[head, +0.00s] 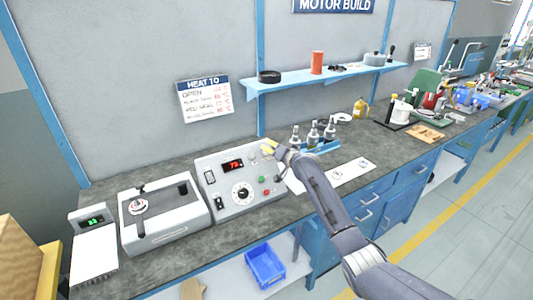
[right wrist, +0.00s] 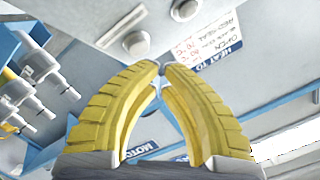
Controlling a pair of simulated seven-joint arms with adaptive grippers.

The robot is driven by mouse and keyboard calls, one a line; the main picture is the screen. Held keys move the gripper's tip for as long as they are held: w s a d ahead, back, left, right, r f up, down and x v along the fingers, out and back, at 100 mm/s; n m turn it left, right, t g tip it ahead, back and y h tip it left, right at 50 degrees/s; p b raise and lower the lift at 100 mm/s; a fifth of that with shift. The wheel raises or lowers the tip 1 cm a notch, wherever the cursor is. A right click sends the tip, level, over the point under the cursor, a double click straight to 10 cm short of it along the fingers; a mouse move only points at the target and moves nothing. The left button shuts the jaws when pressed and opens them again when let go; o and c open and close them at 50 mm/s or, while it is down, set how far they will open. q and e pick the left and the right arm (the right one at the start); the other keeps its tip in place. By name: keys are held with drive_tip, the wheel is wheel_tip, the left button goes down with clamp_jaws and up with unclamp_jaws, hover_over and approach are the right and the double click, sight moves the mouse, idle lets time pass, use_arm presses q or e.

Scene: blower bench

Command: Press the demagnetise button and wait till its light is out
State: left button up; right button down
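The grey control box (head: 225,203) stands on the bench, with a lit red display (head: 233,165), a round dial (head: 242,190), a green button (head: 262,179) and a red one (head: 265,193). I cannot read which control is the demagnetise button, nor make out its light. My right gripper (head: 268,147) is at the box's upper right corner; contact cannot be told. In the right wrist view its yellow fingers (right wrist: 163,68) meet at the tips, with nothing seen held between them. My left gripper is not in view.
A grey unit with a lever (head: 165,222) and a scale with a green display (head: 94,240) stand left of the box. A blue shelf (head: 325,77) hangs above. Bare bench lies in front of the box.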

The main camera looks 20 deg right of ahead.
drive_tip(key=shift+w+f, duration=0.1)
drive_tip(key=shift+w, duration=0.05)
drive_tip(key=shift+w+f, duration=0.15)
drive_tip(key=shift+f, duration=0.05)
drive_tip(key=shift+w+a+f, duration=0.15)
drive_tip(key=shift+w+f, duration=0.1)
idle(1.2)
drive_tip(key=shift+s+r, duration=0.55)
idle(0.4)
drive_tip(key=shift+s+d+r, duration=0.35)
drive_tip(key=shift+s+r, duration=0.5)
drive_tip(key=shift+r, duration=0.05)
drive_tip(key=shift+s+d+r, duration=0.3)
drive_tip(key=shift+s+r, duration=0.55)
